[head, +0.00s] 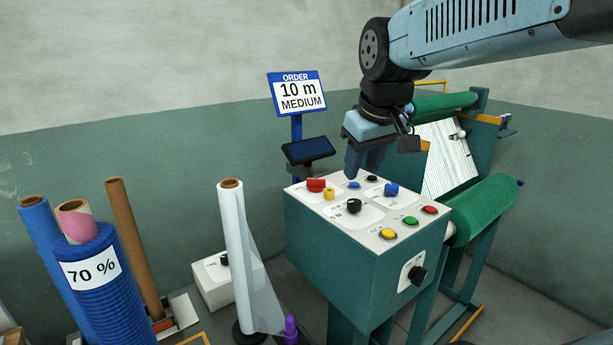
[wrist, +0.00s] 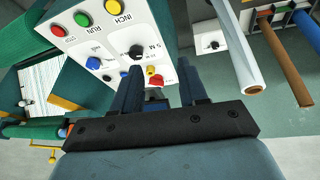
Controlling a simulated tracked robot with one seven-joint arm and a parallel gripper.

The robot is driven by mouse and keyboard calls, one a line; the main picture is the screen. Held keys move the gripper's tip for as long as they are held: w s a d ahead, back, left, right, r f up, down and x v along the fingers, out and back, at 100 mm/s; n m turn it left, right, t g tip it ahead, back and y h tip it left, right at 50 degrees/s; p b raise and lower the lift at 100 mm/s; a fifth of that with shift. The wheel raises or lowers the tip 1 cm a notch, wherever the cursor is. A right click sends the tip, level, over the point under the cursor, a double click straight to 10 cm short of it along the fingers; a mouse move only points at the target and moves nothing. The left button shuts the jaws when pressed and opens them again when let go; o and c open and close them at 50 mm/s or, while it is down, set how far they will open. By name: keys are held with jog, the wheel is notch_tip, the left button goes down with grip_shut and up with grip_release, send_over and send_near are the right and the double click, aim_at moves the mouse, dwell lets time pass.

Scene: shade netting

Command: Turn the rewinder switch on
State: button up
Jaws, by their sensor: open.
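The teal control console (head: 330,240) has a sloped white top (head: 335,215) with several buttons and knobs. A black rotary knob (head: 354,206) sits mid-top; it also shows in the wrist view (wrist: 136,51). Another black rotary switch (head: 417,275) is on a white plate on the console's side. A third black knob (head: 224,260) is on a low white box. Labels are too small to tell which is the rewinder switch. My gripper (head: 360,170) is open and empty above the far part of the console top; it also shows in the wrist view (wrist: 159,68).
The top carries a red knob (head: 316,185), a blue knob (head: 391,190), and yellow (head: 388,234), green (head: 410,220) and red (head: 429,210) buttons. An order sign (head: 297,92) stands behind. A netting machine with a green roll (head: 485,208) is right; upright rolls (head: 240,255) are left.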

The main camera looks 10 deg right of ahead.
jog(key=w+r+n+g, duration=0.2)
jog(key=w+n, duration=0.4)
jog(key=w, duration=1.1)
jog(key=n+g, duration=0.2)
jog(key=n, duration=0.3)
send_over(316, 179)
notch_tip(316, 179, down, 5)
notch_tip(316, 179, down, 14)
jog(key=shift+w+r, duration=0.1)
jog(key=shift+r, duration=0.15)
jog(key=shift+c, duration=0.2)
grip_shut()
